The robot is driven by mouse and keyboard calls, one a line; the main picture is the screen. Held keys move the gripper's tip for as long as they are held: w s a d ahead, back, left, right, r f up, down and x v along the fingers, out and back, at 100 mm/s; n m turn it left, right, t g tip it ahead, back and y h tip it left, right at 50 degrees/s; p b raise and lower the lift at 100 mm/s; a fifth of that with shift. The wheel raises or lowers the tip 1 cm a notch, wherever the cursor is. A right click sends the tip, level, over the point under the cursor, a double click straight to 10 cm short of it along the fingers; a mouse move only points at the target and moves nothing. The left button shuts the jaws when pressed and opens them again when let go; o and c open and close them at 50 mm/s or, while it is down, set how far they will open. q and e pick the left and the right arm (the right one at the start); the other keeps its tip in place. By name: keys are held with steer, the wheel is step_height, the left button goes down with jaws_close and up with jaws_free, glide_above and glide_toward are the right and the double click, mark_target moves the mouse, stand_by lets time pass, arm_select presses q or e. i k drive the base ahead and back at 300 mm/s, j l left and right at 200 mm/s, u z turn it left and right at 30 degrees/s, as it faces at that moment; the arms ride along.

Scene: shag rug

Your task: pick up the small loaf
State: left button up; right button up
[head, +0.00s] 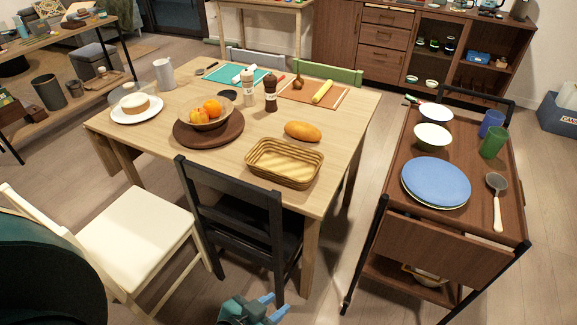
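The small loaf (303,131), golden-brown and oval, lies on the wooden dining table (345,120) near its right side. It sits just behind a woven bread basket (284,163), which looks empty. My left gripper (275,304) shows at the bottom of the head view, with its blue fingers apart and nothing between them. My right gripper is not in view.
A dark chair (236,205) and a white chair (135,240) stand at the table's near side. A fruit bowl on a round board (208,130) is left of the loaf. A wooden cart (405,225) with blue plates (436,183) stands at right, with bare floor between.

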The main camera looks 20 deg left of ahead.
mark_target(299, 130)
steer(key=i+j+z, duration=0.75)
steer(key=i, duration=0.15)
